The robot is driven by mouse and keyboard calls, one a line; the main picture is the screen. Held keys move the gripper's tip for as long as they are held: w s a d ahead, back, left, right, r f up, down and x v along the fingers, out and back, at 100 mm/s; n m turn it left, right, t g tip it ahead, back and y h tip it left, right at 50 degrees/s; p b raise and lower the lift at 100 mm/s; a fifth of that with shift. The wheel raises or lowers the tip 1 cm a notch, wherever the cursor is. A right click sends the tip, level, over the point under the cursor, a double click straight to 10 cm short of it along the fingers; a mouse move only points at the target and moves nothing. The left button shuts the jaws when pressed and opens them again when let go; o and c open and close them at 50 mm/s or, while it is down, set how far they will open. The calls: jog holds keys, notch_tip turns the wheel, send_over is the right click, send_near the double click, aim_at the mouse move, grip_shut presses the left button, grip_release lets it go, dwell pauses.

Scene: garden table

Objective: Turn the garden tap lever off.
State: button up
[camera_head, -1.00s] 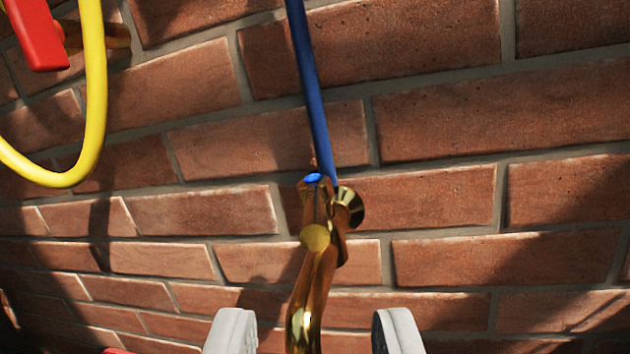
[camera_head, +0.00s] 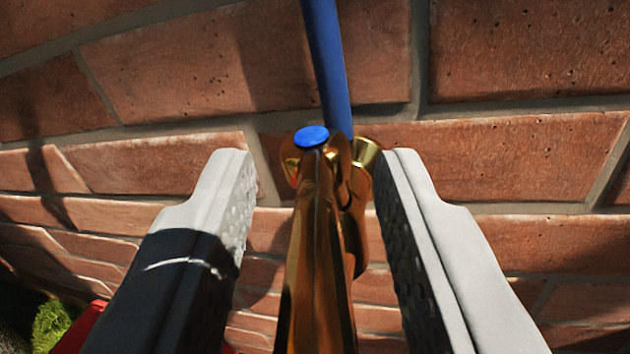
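The brass garden tap (camera_head: 362,180) is on the brick wall, with a blue pipe rising above it. Its lever (camera_head: 318,260) is a long brass handle that points toward the camera, with a blue cap (camera_head: 311,137) at its far end. My gripper (camera_head: 308,165) is open, with one pale finger on each side of the lever and tap. Gaps show between both fingers and the brass, so I see no contact. The lower part of the tap is hidden behind the lever.
The brick wall (camera_head: 530,160) fills the background close behind the tap. The blue pipe (camera_head: 327,60) runs up the wall above the tap. A red object (camera_head: 84,327) and green plants (camera_head: 50,325) show at the lower left, partly behind my left finger.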

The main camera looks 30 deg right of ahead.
grip_shut()
jog(key=shift+a, duration=0.1)
jog(key=shift+w+a+m+g+h, duration=0.25)
jog(key=shift+m+g+h, duration=0.35)
jog(key=shift+h, duration=0.2)
jog(key=shift+w+a+m+g+h, duration=0.15)
jog(key=shift+w+m+g+h, duration=0.05)
jog(key=shift+m+g+h, duration=0.8)
grip_release()
